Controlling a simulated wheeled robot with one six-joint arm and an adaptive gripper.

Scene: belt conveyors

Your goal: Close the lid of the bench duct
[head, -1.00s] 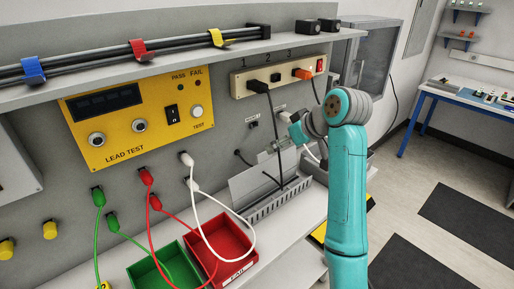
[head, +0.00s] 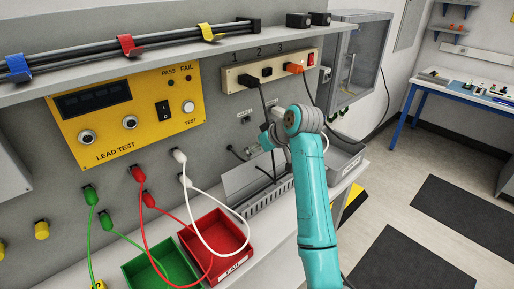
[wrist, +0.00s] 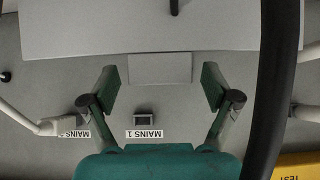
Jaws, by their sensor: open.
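The bench duct (head: 262,204) is a grey slotted trough on the bench against the back panel. Its pale grey lid (head: 238,180) stands open, tilted up behind the trough. Cables hang down in front of it. In the wrist view the lid (wrist: 150,28) fills the top, with a small tab (wrist: 160,67) at its edge. My gripper (wrist: 161,88) is open, its two fingers on either side of the tab, with visible gaps. In the head view my gripper (head: 258,147) is by the back panel above the lid, partly hidden by my arm.
A black cable (wrist: 272,90) passes close to the right of my gripper. A power strip (head: 270,69) with plugs is above the duct. Red (head: 243,254) and green (head: 130,274) bins with test leads stand left of the duct. A grey cabinet (head: 360,60) is behind at right.

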